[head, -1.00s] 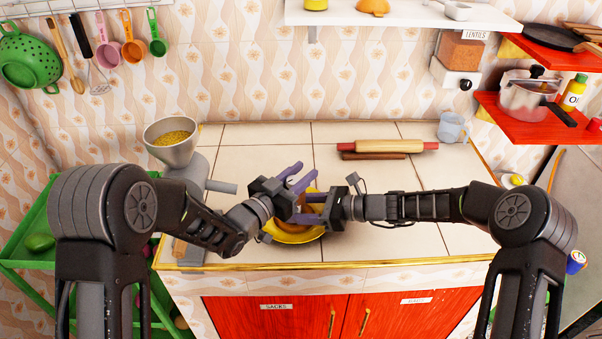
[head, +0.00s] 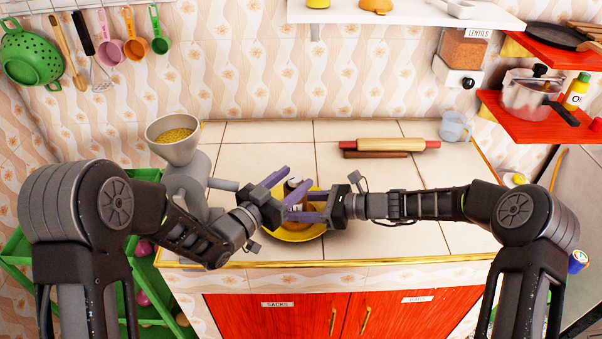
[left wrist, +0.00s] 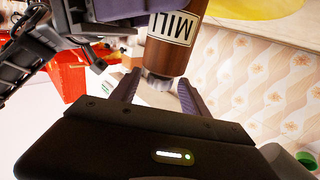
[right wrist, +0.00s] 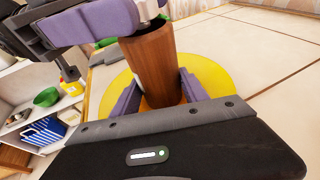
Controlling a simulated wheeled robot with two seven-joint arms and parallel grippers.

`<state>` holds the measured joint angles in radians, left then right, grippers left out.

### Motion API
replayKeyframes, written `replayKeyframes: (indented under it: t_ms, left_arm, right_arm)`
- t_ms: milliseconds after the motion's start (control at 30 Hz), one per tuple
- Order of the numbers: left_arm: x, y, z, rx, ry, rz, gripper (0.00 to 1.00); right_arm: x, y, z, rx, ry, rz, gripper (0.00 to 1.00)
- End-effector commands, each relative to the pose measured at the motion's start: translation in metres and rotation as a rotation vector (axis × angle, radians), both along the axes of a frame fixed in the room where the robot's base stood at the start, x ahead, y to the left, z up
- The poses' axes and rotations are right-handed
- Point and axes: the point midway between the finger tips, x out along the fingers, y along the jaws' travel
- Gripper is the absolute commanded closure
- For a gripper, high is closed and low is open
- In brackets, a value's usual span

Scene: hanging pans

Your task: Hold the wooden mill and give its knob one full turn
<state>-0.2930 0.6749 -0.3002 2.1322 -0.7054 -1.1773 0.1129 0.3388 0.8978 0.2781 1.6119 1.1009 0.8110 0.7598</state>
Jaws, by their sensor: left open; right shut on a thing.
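The brown wooden mill (head: 297,196) is upright or nearly so above the yellow dish, partly hidden by my fingers in the head view. Its "MILL" label faces the left wrist camera, where its body (left wrist: 178,48) shows well. My right gripper (right wrist: 155,92) is shut on the lower body of the mill (right wrist: 150,58). My left gripper (left wrist: 158,78) is open at the knob end. The grey metal knob (left wrist: 158,82) lies between its two purple fingers, with visible gaps beside it. In the right wrist view a left finger crosses near the knob (right wrist: 147,10).
The yellow dish (head: 290,236) lies on the tiled counter below the grippers. A grey grinder (head: 185,180) with a filled hopper stands at left, its arm near my left wrist. A rolling pin (head: 390,145) and a cup (head: 454,127) are at the back right.

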Motion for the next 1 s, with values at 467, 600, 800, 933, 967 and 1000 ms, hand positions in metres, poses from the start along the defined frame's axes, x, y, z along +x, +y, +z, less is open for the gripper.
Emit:
replayKeyframes:
  t_ms: [467, 600, 800, 933, 967, 1000]
  left_arm:
    - [-0.058, 0.050, 0.000, 0.000, 0.000, 0.000, 0.47]
    - [-0.060, 0.051, 0.000, 0.000, 0.000, -0.001, 0.47]
    - [-0.060, 0.051, 0.000, 0.000, 0.000, -0.001, 0.47]
    - [-0.059, 0.051, 0.000, 0.000, 0.000, 0.000, 0.47]
    - [-0.059, 0.051, 0.000, -0.001, 0.000, -0.001, 0.47]
    - [-0.059, 0.051, 0.000, -0.001, 0.000, 0.000, 0.47]
  right_arm:
    - [0.000, 0.000, 0.000, 0.001, 0.000, 0.000, 0.90]
    - [0.000, 0.000, 0.000, 0.001, 0.000, 0.000, 0.90]
    - [0.000, 0.000, 0.000, 0.001, 0.000, 0.000, 0.90]
    - [0.000, 0.000, 0.000, 0.001, 0.000, 0.000, 0.90]
    - [0.000, 0.000, 0.000, 0.001, 0.000, 0.000, 0.90]
    - [0.000, 0.000, 0.000, 0.001, 0.000, 0.000, 0.90]
